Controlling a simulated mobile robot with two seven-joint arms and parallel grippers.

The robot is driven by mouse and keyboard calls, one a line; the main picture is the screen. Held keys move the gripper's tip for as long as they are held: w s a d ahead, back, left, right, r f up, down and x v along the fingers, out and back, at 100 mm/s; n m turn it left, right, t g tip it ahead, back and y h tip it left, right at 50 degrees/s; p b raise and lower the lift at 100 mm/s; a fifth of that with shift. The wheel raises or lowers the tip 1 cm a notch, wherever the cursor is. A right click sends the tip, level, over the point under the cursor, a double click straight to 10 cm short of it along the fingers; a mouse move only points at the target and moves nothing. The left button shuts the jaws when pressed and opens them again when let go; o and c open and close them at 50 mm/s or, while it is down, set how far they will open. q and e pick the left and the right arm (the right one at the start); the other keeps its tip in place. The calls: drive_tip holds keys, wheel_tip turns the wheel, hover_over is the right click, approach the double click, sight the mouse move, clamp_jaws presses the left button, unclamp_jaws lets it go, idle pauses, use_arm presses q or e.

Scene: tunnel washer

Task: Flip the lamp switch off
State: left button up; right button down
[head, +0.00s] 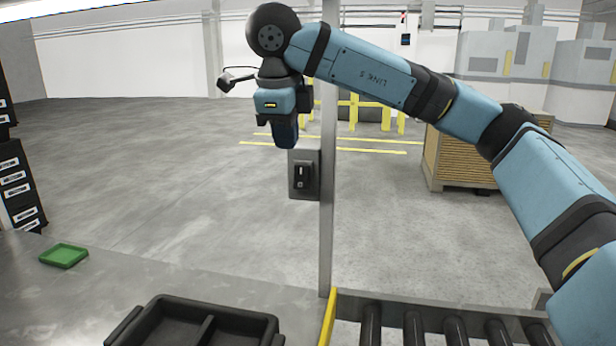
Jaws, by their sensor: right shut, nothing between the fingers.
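The lamp switch (301,177) is a dark rocker on a grey box (305,190) fixed to a thin metal post (327,230) in the middle of the head view. My right gripper (286,140) points down just above the switch box, slightly to its left. Its fingers are shut and hold nothing. I cannot tell whether it touches the box. A small lamp-like part (232,77) on a thin arm shows left of my right wrist. My left gripper is not in view.
A roller conveyor (430,325) with a yellow edge lies at front right. A wooden crate (455,160) stands behind.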

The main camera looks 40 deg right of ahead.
sight(301, 178)
drive_tip(key=shift+a, duration=0.1)
idle(0.3)
drive_tip(key=w+d+f, duration=0.4)
drive_tip(key=d+f, duration=0.1)
drive_tip(key=f, duration=0.5)
drive_tip(key=shift+w+d+f, duration=0.15)
drive_tip(key=shift+w, duration=0.05)
